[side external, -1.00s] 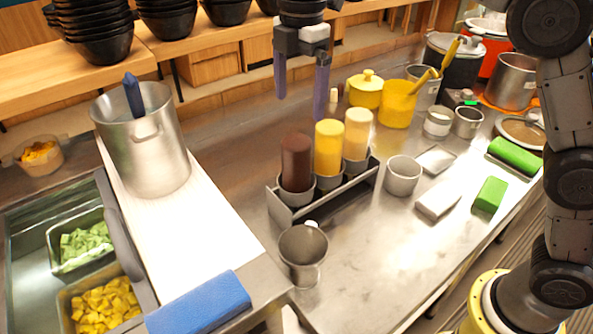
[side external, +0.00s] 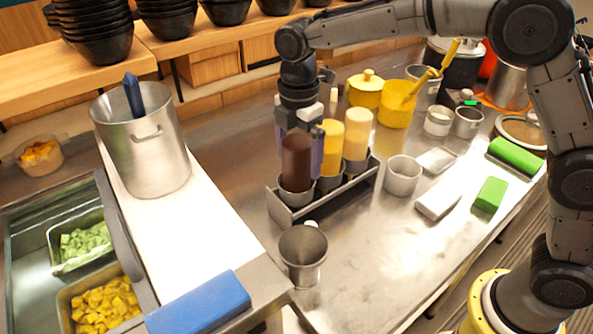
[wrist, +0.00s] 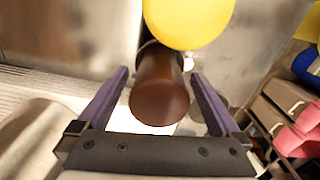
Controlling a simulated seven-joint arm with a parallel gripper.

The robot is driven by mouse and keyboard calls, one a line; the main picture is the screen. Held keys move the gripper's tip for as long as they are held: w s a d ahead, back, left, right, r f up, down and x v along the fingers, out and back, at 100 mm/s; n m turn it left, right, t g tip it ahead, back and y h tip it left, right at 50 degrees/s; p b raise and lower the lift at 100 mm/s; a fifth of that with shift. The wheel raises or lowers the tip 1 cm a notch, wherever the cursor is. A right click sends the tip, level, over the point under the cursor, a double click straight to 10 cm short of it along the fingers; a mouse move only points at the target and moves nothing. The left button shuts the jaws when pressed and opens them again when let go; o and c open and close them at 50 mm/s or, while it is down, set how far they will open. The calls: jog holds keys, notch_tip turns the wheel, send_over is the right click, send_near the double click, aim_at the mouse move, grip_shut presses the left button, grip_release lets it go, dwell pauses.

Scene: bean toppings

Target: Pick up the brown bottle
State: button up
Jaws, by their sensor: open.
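The brown bottle (side external: 296,165) stands upright in the left end of the metal rack (side external: 330,203), in its own cup. My gripper (side external: 300,160) is at the bottle from behind in the side view, with its two purple fingers on either side of it. In the wrist view the brown bottle (wrist: 160,88) lies between the open fingers of my gripper (wrist: 161,85), with a gap visible at each side. The right finger partly shows between the brown bottle and the yellow bottle (side external: 330,145). A pale cream bottle (side external: 357,134) stands at the rack's right end.
A metal cup (side external: 303,256) stands in front of the rack. A steel pot (side external: 150,150) is on the white board (side external: 190,235) at left. A small metal cup (side external: 402,176) stands right of the rack.

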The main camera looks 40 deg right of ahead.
jog(key=shift+f, duration=1.05)
jog(key=c, duration=0.7)
jog(key=shift+r, duration=0.1)
jog(key=shift+r, duration=0.1)
notch_tip(320, 180, up, 10)
jog(key=shift+f, duration=0.1)
jog(key=shift+o, duration=0.9)
jog(key=shift+c, duration=1.3)
jog(key=shift+r, duration=0.9)
